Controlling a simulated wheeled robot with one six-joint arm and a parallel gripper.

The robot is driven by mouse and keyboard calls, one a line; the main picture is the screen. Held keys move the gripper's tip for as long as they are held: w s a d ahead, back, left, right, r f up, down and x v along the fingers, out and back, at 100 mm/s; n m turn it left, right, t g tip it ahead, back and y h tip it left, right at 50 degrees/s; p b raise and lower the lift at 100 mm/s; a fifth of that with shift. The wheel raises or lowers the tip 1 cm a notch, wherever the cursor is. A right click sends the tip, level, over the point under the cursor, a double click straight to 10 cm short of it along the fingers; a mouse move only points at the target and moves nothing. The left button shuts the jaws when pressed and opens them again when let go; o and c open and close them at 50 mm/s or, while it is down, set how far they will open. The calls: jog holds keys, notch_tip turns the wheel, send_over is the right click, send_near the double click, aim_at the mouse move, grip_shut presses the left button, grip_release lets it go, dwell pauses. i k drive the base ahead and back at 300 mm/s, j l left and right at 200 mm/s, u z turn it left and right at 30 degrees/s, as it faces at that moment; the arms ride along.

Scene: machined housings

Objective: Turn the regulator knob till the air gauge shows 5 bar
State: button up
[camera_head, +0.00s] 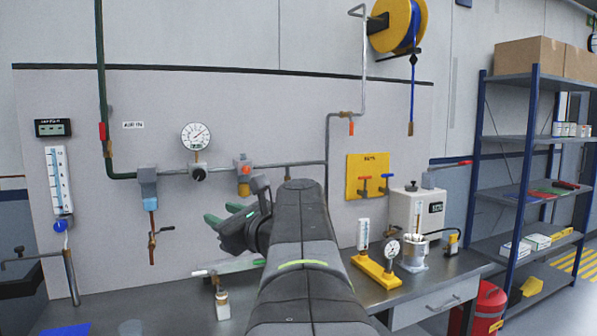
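The round white air gauge (195,135) is on the wall panel, on the pipe line. Its needle is too small to read for sure. The black regulator knob (198,174) sits just below the gauge, under a grey body on the pipe. My gripper (222,213) is below and to the right of the knob, apart from it in the picture. Its two green-tipped fingers are spread and nothing shows between them. My arm comes up from the bottom middle and hides part of the bench.
A small bottle (222,304) and a yellow stand with a second gauge (388,250) are on the bench.

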aim_at(199, 174)
jog(key=i+j+z, duration=0.15)
jog(key=j, duration=0.2)
jog(key=i+j+z, duration=0.15)
jog(key=j, duration=0.25)
jog(key=i+j+z, duration=0.15)
jog(key=j, duration=0.2)
jog(key=i+j+z, duration=0.15)
jog(key=j, duration=0.3)
jog(key=j+z, duration=0.2)
jog(key=j, duration=0.2)
